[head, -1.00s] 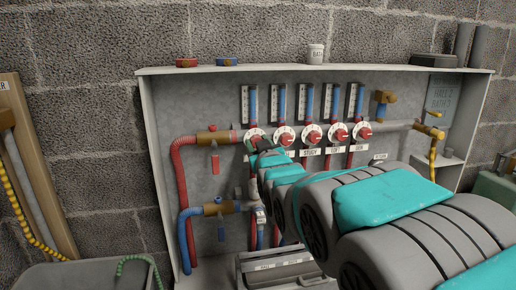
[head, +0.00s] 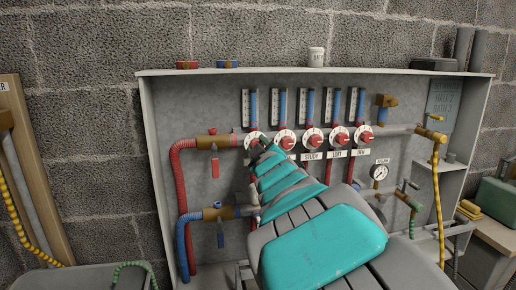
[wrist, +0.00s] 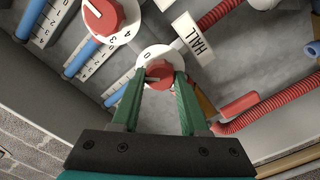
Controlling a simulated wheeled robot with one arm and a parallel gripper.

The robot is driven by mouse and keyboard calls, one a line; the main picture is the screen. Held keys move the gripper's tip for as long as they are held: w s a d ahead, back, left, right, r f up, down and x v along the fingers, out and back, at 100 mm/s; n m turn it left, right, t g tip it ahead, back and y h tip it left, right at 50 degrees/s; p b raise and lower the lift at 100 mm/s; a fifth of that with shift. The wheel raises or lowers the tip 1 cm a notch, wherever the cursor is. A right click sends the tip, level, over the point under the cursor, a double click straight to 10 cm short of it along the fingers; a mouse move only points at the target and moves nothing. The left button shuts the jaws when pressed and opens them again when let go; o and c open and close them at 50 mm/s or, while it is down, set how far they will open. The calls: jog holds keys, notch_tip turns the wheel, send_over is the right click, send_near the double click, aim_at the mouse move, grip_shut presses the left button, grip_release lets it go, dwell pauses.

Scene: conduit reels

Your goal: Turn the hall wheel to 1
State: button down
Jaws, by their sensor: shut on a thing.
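The hall wheel is a red knob on a white numbered dial, leftmost in the row in the head view (head: 252,138). It is close up in the wrist view (wrist: 158,73), with the HALL label (wrist: 194,38) beside it. My gripper (wrist: 158,82) has its green fingers on both sides of the red knob and is shut on it. A 0 shows on the dial rim on the side away from my gripper. The fingers and knob hide much of the dial, so I cannot tell the exact setting. In the head view my arm partly covers the wheel.
Similar wheels continue to the right, the nearest one beside it (head: 285,139). Flow tubes stand above them. A red valve handle (head: 215,168) and red hose (head: 177,170) are at left. A pressure gauge (head: 379,172) and yellow hose (head: 437,190) are at right.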

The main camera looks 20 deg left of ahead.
dwell(0.3)
jog(key=shift+c, duration=2.1)
grip_release()
